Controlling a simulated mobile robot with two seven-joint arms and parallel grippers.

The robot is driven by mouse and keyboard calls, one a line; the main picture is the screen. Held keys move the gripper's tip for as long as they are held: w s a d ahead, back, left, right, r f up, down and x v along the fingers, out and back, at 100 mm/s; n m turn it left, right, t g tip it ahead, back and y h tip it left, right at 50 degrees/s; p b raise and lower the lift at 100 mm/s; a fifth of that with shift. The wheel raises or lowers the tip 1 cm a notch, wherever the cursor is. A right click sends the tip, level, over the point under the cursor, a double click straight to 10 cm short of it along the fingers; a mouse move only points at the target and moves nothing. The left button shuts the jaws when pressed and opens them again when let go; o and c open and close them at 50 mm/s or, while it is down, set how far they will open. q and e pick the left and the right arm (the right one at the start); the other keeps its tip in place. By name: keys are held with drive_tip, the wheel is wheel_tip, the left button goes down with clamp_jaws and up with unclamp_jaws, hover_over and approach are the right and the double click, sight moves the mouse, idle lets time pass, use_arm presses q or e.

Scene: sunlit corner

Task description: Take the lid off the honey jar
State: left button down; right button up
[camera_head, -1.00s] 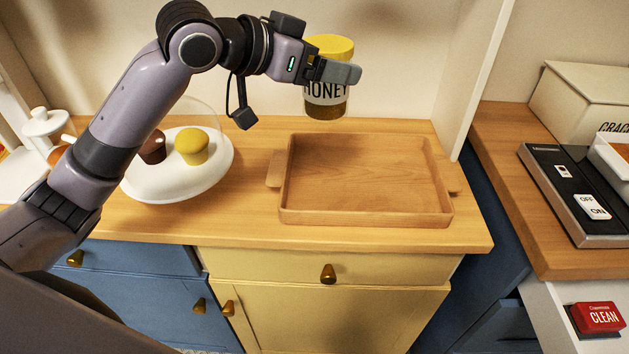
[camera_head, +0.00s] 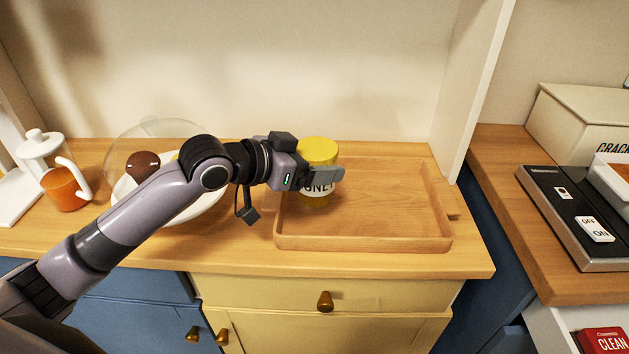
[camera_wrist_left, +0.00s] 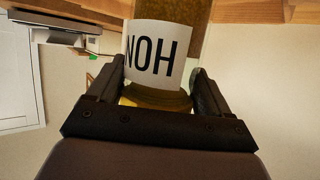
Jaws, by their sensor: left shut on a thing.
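The honey jar (camera_head: 318,195) has a yellow lid (camera_head: 318,151) on top and a white label with black letters. It is upright at the left part of the wooden tray (camera_head: 380,242). My left gripper (camera_head: 328,177) is shut on the jar, reaching across it from the left just under the lid. In the left wrist view the jar (camera_wrist_left: 158,60) sits between the two fingers (camera_wrist_left: 155,95). Whether the jar's base touches the tray is hard to tell. My right gripper is not in view.
A white plate (camera_head: 205,215) with cupcakes and a clear dome stands left, partly behind my arm. The tray's right side is clear. A wall panel (camera_head: 478,80) rises at the right.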

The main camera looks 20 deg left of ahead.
use_arm(q)
drive_tip(key=shift+f, duration=2.05)
drive_tip(key=shift+f, duration=0.1)
unclamp_jaws()
drive_tip(key=shift+f, duration=0.1)
drive_tip(key=v, duration=1.2)
drive_tip(key=shift+r+b, duration=0.2)
drive_tip(key=shift+b, duration=0.2)
